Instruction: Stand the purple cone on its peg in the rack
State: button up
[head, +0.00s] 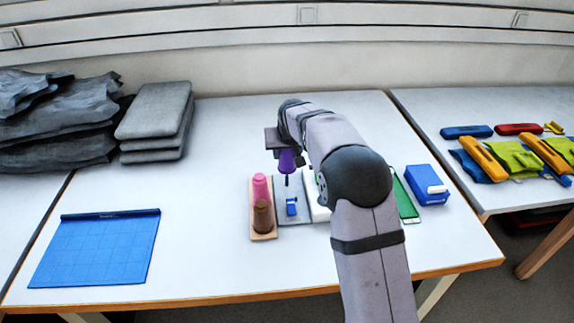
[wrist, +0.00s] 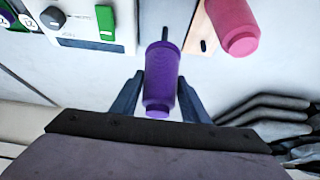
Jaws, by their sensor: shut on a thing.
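The purple cone (head: 287,161) is held in the air above the back of the grey plate in the head view. My gripper (wrist: 159,88) is shut on it, with a finger on either side in the wrist view, where the purple cone (wrist: 162,75) fills the middle. A thin dark rod shows just beyond the cone's far end; I cannot tell whether it is joined to the cone. The wooden rack (head: 262,236) stands to the left and nearer in the head view, carrying a pink cone (head: 261,187) and a brown cone (head: 263,216). The rack (wrist: 199,30) also shows in the wrist view.
A small blue part (head: 291,206) sits on the grey plate (head: 295,219) beside the rack. A blue box (head: 424,186) and a green board (head: 405,200) lie right of my arm. A blue mat (head: 95,250) lies at left. Table between mat and rack is clear.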

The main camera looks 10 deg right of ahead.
jog(key=w+a+p, duration=0.1)
jog(key=a+p, duration=0.7)
jog(key=p, duration=0.1)
jog(key=shift+w+a+r, duration=0.3)
jog(key=shift+w+r, duration=0.1)
jog(key=shift+f, duration=0.1)
jog(key=shift+f+b, duration=1.15)
jog(key=shift+f, duration=0.9)
jog(key=shift+f+b, duration=1.95)
jog(key=shift+f, duration=0.05)
dwell(1.9)
dwell(0.3)
jog(key=o, duration=1.2)
